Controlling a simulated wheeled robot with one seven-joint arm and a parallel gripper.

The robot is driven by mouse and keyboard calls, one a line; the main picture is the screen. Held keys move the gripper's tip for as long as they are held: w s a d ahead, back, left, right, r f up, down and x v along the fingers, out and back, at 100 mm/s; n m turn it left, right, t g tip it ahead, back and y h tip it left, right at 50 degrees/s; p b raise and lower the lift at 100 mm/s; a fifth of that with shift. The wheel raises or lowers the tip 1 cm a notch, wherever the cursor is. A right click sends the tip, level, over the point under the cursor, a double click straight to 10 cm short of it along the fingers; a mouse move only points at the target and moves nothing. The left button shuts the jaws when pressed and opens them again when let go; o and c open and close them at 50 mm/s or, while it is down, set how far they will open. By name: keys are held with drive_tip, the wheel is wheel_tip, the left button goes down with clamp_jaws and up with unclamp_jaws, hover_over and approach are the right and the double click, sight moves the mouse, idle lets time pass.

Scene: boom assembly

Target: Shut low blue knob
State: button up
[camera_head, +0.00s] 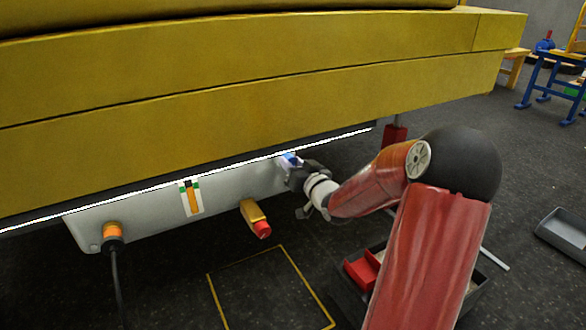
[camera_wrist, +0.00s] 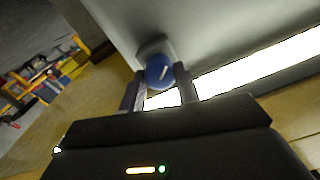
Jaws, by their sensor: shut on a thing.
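The low blue knob (camera_wrist: 159,70) is round with a light line on its face and sits on a grey mount in the wrist view. My gripper (camera_wrist: 160,92) has its two fingers on either side of the knob, shut on it. In the head view my gripper (camera_head: 293,168) is at the right end of the grey panel (camera_head: 235,188), under the yellow boom. Only a small bluish patch of the knob (camera_head: 289,157) shows there; my gripper hides the rest.
The yellow boom (camera_head: 250,100) hangs right above my gripper. A yellow fitting with a red end (camera_head: 256,219) and an orange plug with a cable (camera_head: 113,232) stick out of the panel. A dark tray with a red box (camera_head: 363,271) is on the floor below my arm.

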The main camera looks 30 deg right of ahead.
drive_tip(key=shift+n, duration=0.6)
drive_tip(key=shift+b, duration=0.3)
drive_tip(key=o, duration=1)
drive_tip(key=s, duration=0.5)
drive_tip(key=s+p, duration=0.1)
drive_tip(key=s, duration=0.1)
drive_tip(key=shift+s+d, duration=0.25)
drive_tip(key=shift+s, duration=0.15)
